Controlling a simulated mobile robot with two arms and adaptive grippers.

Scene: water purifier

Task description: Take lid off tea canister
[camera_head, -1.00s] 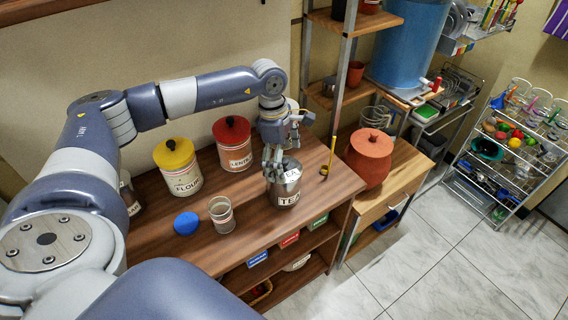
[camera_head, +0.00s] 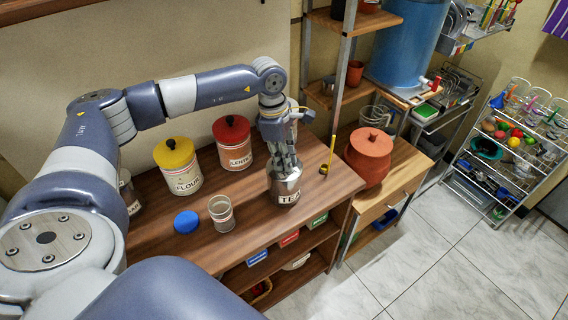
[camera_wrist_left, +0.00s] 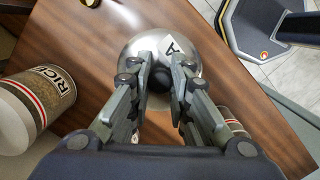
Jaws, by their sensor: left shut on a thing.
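The silver tea canister (camera_head: 288,198) with a white TEA label stands upright near the right end of the wooden counter. Its domed metal lid (camera_wrist_left: 142,45) bears a white letter patch and a dark round knob (camera_wrist_left: 159,79). My left gripper (camera_head: 284,170) comes down from above and is shut on the knob; in the wrist view the two fingers (camera_wrist_left: 158,82) lie on either side of it. The lid looks seated on the canister; I cannot make out any gap. The fingers hide part of the lid. My right gripper is not in view.
Behind are the yellow-lidded flour canister (camera_head: 178,166) and red-lidded lentils canister (camera_head: 232,142).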

